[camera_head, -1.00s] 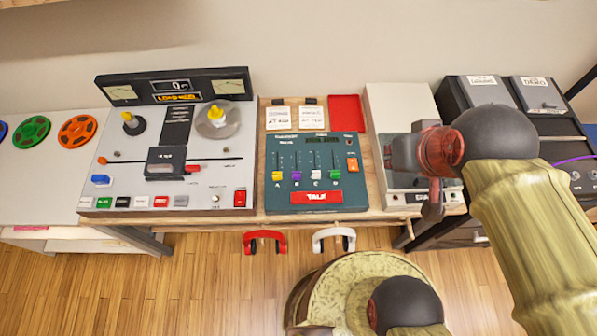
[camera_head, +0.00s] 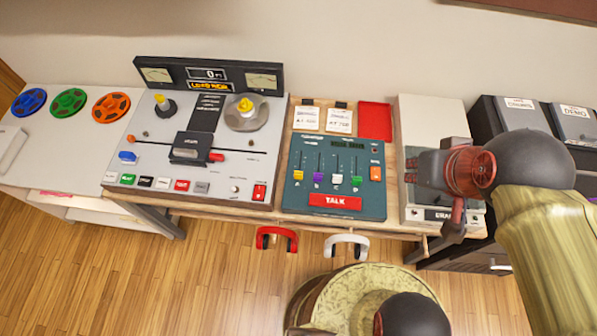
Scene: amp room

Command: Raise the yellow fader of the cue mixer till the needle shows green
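The cue mixer (camera_head: 312,205) is a teal panel on the desk with several coloured faders and a red TALK button. Its yellow fader (camera_head: 299,176) is the leftmost cap and sits near the bottom of its slot. A small dark strip at the top of the panel is too small to read, and I cannot make out a needle there. My gripper (camera_head: 425,170) is at the right of the mixer, over the grey-white unit, apart from the faders. Its fingers are dark and seen from behind the wrist, so their opening is unclear.
A tape machine (camera_head: 250,170) with two meters stands left of the mixer. Two cards (camera_head: 323,120) and a red pad (camera_head: 375,121) lie behind it. The grey-white unit (camera_head: 445,215) is at its right. Red headphones (camera_head: 276,238) and white headphones (camera_head: 346,246) hang in front.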

